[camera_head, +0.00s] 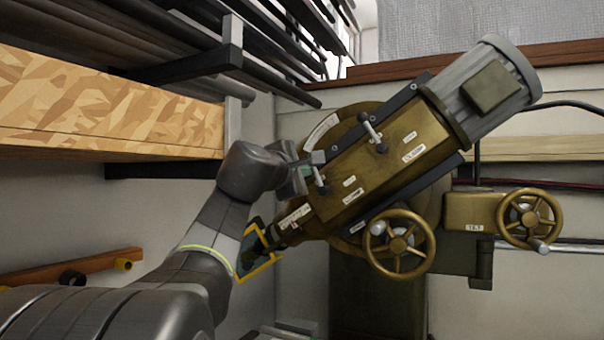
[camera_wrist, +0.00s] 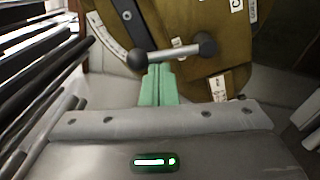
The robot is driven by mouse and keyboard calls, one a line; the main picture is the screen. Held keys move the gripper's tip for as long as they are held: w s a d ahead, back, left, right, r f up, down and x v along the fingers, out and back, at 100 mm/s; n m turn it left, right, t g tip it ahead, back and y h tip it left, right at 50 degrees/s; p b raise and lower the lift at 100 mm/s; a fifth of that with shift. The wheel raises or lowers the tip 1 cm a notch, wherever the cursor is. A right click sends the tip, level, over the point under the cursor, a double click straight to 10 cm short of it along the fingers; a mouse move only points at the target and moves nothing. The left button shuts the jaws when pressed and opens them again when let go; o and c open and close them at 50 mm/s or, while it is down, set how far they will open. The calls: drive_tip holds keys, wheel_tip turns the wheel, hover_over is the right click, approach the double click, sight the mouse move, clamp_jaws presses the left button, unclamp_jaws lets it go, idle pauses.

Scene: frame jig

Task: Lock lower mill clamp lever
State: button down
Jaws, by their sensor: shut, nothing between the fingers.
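The lower clamp lever (camera_head: 320,180) is a short silver bar with dark ball ends, on the side of the tilted brass-coloured mill head (camera_head: 370,180). In the wrist view the lever (camera_wrist: 178,53) lies nearly level, its right end slightly higher. My gripper (camera_head: 313,159) is beside the lever in the head view. In the wrist view my gripper's green fingers (camera_wrist: 157,68) are shut together and empty. Their tips are just below the bar near its left ball; I cannot tell whether they touch it. An upper clamp lever (camera_head: 374,132) sits farther up the head.
A wooden shelf (camera_head: 110,110) and dark rack bars (camera_head: 220,65) crowd the left. Handwheels (camera_head: 398,244) and (camera_head: 530,219) stick out below and right of the head. A yellow-edged guard (camera_head: 260,247) stands below my wrist. A curved scale (camera_wrist: 108,38) is left of the lever.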

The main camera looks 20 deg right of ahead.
drive_tip(key=shift+s+d+r+m, duration=0.1)
drive_tip(key=shift+s+d+m, duration=0.05)
drive_tip(key=shift+m, duration=0.25)
drive_tip(key=shift+s+d+r+m+b, duration=0.1)
drive_tip(key=shift+s+d+m+b, duration=0.1)
drive_tip(key=shift+m+b, duration=0.3)
drive_tip(key=shift+s+d+r+m+b, duration=0.15)
drive_tip(key=shift+s+m+b, duration=0.1)
drive_tip(key=shift+m, duration=0.45)
drive_tip(key=s+d+m+b, duration=0.1)
drive_tip(key=m, duration=0.2)
drive_tip(key=s+d+m+b, duration=0.1)
drive_tip(key=m, duration=0.2)
drive_tip(key=s+d+m+b, duration=0.1)
drive_tip(key=m+b, duration=0.1)
drive_tip(key=m, duration=0.1)
drive_tip(key=shift+s+f, duration=0.15)
drive_tip(key=shift+f, duration=0.05)
drive_tip(key=shift+s+m, duration=0.1)
drive_tip(key=shift+m, duration=0.3)
drive_tip(key=shift+s+d+f, duration=0.1)
drive_tip(key=shift+b, duration=0.3)
drive_tip(key=shift+s, duration=0.1)
